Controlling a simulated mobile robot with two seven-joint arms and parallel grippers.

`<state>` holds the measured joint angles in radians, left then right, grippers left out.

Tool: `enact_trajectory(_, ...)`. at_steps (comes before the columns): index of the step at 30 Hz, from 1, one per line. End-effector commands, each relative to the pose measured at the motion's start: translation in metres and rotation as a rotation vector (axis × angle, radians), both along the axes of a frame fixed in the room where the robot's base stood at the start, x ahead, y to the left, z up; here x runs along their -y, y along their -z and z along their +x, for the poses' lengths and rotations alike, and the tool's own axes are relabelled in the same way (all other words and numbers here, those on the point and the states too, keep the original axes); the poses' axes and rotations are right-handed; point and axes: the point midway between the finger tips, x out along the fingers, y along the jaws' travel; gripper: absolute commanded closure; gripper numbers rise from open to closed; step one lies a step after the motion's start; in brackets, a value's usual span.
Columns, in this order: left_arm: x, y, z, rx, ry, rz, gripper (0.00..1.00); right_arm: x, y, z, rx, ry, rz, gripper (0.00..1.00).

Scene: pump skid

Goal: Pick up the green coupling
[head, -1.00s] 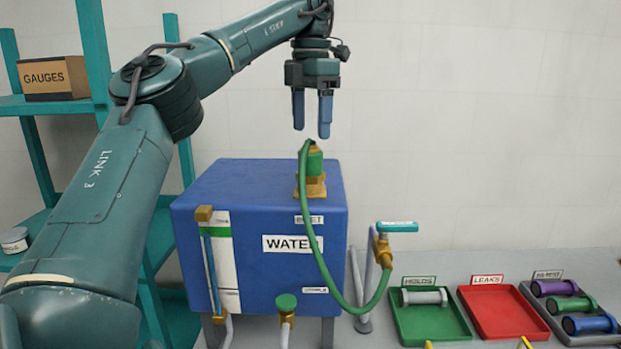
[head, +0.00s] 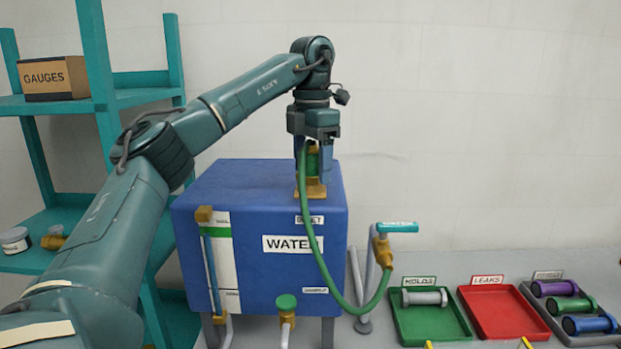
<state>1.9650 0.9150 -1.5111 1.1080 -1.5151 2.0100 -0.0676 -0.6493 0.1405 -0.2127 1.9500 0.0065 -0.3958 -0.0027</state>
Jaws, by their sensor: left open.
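A green coupling (head: 312,160) stands upright on a brass fitting (head: 310,188) on top of the blue water tank (head: 265,215). A green hose (head: 318,240) runs down from beside it. My left gripper (head: 312,174) points down over this coupling, with its blue fingers on either side of it. It is open, and I cannot tell whether the fingers touch the coupling. The gripper hides the coupling's top. Another green cylindrical part (head: 570,307) lies in the dark tray at the right.
A green tray (head: 432,328) holds a grey part (head: 424,297). A red tray (head: 503,316) is empty. The dark tray (head: 538,306) also holds purple and blue parts. A valve with a teal handle (head: 397,227) stands right of the tank. A teal shelf (head: 105,150) stands at the left.

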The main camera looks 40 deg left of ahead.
Motion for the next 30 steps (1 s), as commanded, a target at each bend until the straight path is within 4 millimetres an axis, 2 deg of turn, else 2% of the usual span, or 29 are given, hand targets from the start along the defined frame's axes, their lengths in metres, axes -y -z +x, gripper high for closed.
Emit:
enact_trajectory(5, 0.0000, -0.0002, 0.0000, 0.000, 0.000, 0.000, 0.33, -0.0001, -0.0002, 0.0003, 0.001, 0.000, 0.000, 1.00)
enact_trajectory(25, 0.0002, -0.0006, 0.0001, 0.000, 0.001, 0.001, 0.88, 0.0011, -0.0001, 0.0003, 0.001, -0.003, -0.004, 1.00)
enact_trajectory(30, 0.0002, -0.0008, 0.0001, 0.000, 0.001, 0.001, 0.89, 0.0012, 0.0000, 0.0003, 0.001, -0.004, -0.005, 1.00)
